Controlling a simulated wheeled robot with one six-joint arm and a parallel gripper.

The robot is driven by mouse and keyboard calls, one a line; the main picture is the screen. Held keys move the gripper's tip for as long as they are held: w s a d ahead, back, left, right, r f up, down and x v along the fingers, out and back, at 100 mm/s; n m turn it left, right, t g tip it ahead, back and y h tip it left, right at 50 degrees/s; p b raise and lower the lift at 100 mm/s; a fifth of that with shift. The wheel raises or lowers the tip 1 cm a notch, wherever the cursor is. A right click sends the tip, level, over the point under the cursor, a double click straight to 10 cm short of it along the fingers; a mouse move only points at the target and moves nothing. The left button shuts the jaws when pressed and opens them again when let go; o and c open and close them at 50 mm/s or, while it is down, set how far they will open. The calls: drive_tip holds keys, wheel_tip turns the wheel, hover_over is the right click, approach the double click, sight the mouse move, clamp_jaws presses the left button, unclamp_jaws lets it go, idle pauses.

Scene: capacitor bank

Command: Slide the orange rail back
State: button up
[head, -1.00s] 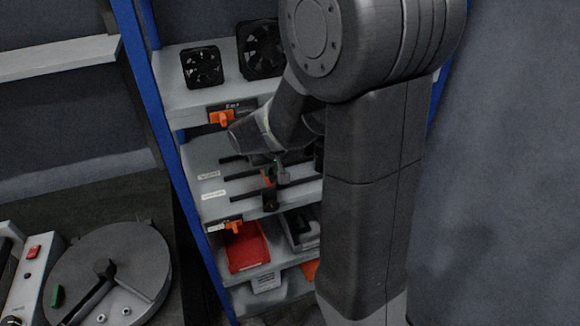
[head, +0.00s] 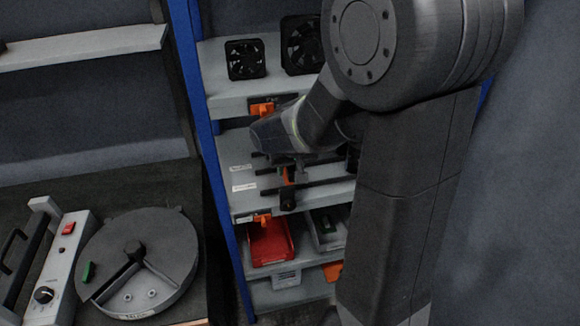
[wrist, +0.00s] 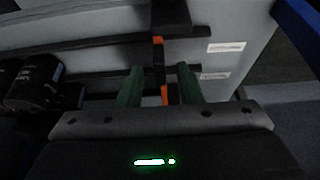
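The orange rail (head: 288,176) is a short orange and black piece lying across dark bars on the middle shelf (head: 238,205) of the blue-posted rack. In the wrist view the rail (wrist: 164,95) shows as a narrow strip with orange parts, running between my two green fingers. My gripper (wrist: 160,68) is open, with one finger on each side of the strip and a gap showing. I cannot tell how deep the fingers reach around it. In the head view my arm hides the fingertips and part of the shelf.
Fans (head: 245,59) stand on the upper shelf. Orange clips sit on the upper (head: 262,109) and middle (head: 262,218) shelf edges. A red bin (head: 269,243) is below. Dark cylinders (wrist: 35,82) stand at the left in the wrist view. A round grey device (head: 140,262) is at left.

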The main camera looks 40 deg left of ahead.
drive_tip(key=v, duration=1.4)
drive_tip(key=shift+p, duration=0.3)
drive_tip(key=shift+w+f, duration=0.1)
drive_tip(key=shift+f, duration=0.05)
drive_tip(key=x, duration=1.3)
drive_tip(key=shift+a+f+b, duration=0.15)
drive_tip(key=shift+f+b, duration=0.15)
drive_tip(key=shift+w, duration=0.15)
